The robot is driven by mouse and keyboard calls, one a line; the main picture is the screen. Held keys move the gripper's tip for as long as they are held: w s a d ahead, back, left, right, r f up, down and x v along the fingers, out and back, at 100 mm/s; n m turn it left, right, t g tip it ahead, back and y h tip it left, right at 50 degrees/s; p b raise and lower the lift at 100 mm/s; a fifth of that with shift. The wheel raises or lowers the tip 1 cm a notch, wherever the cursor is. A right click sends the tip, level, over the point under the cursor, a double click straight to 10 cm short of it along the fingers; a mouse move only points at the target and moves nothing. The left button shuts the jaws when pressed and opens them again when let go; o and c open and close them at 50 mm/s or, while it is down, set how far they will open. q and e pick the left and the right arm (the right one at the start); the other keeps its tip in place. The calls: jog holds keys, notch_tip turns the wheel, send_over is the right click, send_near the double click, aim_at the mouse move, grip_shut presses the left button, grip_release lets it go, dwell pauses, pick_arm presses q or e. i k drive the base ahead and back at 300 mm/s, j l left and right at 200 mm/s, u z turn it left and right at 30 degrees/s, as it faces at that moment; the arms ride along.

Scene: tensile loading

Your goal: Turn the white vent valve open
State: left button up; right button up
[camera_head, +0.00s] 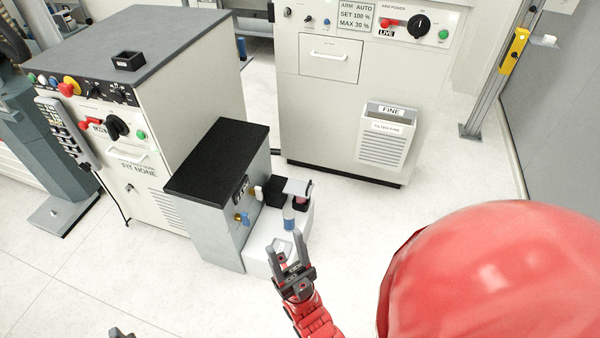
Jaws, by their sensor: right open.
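The white vent valve (258,192) shows as a small white handle on the side of a grey unit with a black top. It sits up and to the right of a blue valve handle (242,218). Its exact angle is too small to tell. My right gripper (287,245) is open and empty, in front of the unit and below the white valve in the picture, apart from it. A dark tip of what seems to be my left gripper (121,333) shows at the bottom edge; its jaws are cut off.
A white ledge (262,258) beside the unit (215,195) carries a blue cylinder (289,218) and a black block (273,190). A large control cabinet (170,90) stands behind left, another (340,110) behind. The floor at lower left is clear.

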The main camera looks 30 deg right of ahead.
aim_at(257, 191)
jog(key=k+z, duration=0.1)
jog(key=z, duration=0.6)
jog(key=i+j+u, duration=0.1)
jog(key=i+j, duration=0.65)
jog(key=i, duration=0.3)
jog(key=u, duration=0.05)
